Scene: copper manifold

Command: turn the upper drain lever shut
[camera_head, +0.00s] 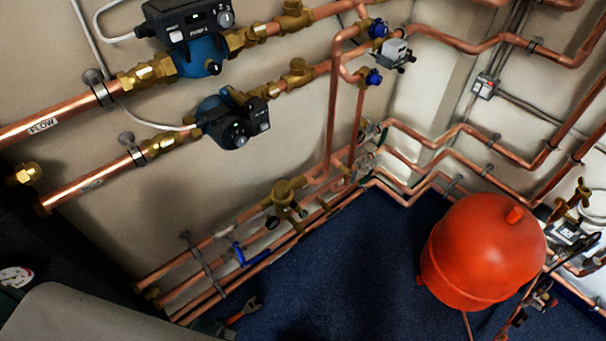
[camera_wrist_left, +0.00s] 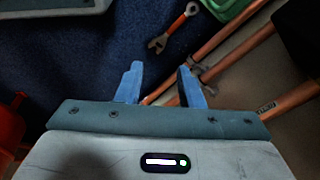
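In the head view, blue drain levers (camera_head: 238,252) show on the low pipe runs at the bottom of the wall. One blue piece lies across the pipes and another runs roughly along them; they meet or overlap, and I cannot tell which pipe each belongs to. No lever is visible in the left wrist view. My left gripper (camera_wrist_left: 160,88) shows there with its two blue fingers apart and nothing held between them. Copper pipes (camera_wrist_left: 232,62) lie beyond the fingertips. I cannot make out either gripper in the head view.
A wrench (camera_head: 246,309) lies on the dark blue floor near the low pipes. It also shows in the left wrist view (camera_wrist_left: 173,30). A red tank (camera_head: 484,253) stands on the right. Brass valve (camera_head: 284,194) sits above the low pipes. Floor between them is clear.

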